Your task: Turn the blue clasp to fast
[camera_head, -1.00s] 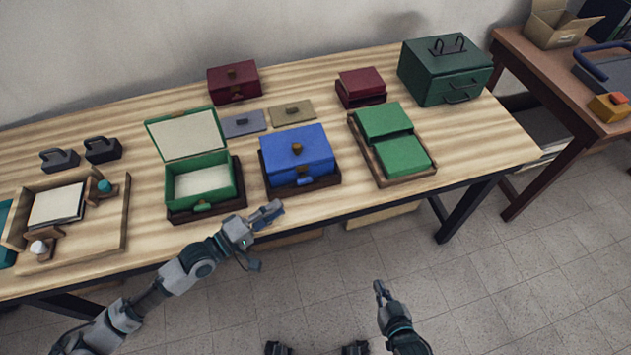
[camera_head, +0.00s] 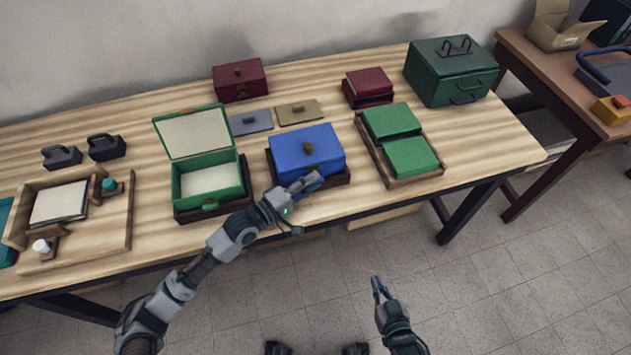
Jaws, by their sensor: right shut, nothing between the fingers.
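The blue box (camera_head: 296,143) is closed and sits on a dark base (camera_head: 336,179) near the table's front edge. My right gripper (camera_head: 378,286) is shut and empty, low over the floor in front of the table.
An open green box (camera_head: 207,182) stands left of the blue box. A tray (camera_head: 440,177) with green blocks is to its right. Grey (camera_head: 250,123) and tan (camera_head: 298,113) plates and a dark red box (camera_head: 239,80) lie behind. The table's front edge is close.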

